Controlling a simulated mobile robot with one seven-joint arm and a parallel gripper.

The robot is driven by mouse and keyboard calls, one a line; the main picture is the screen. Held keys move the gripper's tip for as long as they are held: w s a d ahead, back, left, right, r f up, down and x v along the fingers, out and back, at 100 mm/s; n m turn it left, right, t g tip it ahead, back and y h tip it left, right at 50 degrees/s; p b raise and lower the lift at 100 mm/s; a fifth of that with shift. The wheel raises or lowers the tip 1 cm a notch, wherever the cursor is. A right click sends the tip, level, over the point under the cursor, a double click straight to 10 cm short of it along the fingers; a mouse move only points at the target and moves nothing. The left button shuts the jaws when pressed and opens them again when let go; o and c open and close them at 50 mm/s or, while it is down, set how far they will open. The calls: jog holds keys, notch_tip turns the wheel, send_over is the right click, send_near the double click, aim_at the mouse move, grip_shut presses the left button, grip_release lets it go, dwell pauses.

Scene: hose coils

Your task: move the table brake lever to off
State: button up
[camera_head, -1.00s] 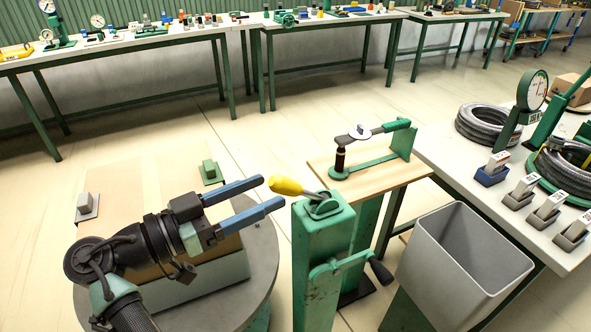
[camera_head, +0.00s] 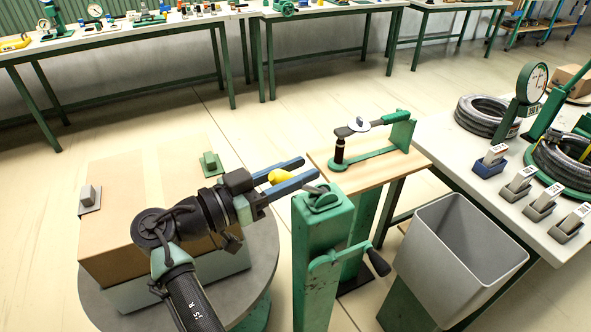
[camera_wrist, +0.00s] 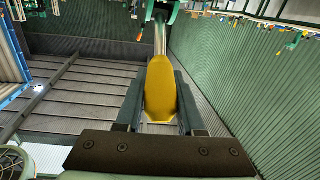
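The brake lever has a yellow grip (camera_head: 279,176) on a short metal rod, which rises leftward from a green pivot bracket (camera_head: 323,199) on top of a green post (camera_head: 322,235). My gripper (camera_head: 300,170) has its two blue fingers on either side of the yellow grip, closed in on it. In the wrist view the yellow grip (camera_wrist: 161,90) lies lengthwise between the dark fingers, with its rod leading away to the bracket. Any off marking is not visible.
A crank handle (camera_head: 377,262) sticks out from the post's side. A grey bin (camera_head: 462,250) stands to the right. A wooden bench (camera_head: 400,160) with a green fixture is behind. A cardboard box (camera_head: 110,235) on a round table lies beneath my arm.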

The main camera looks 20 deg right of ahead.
grip_shut()
dwell(1.0)
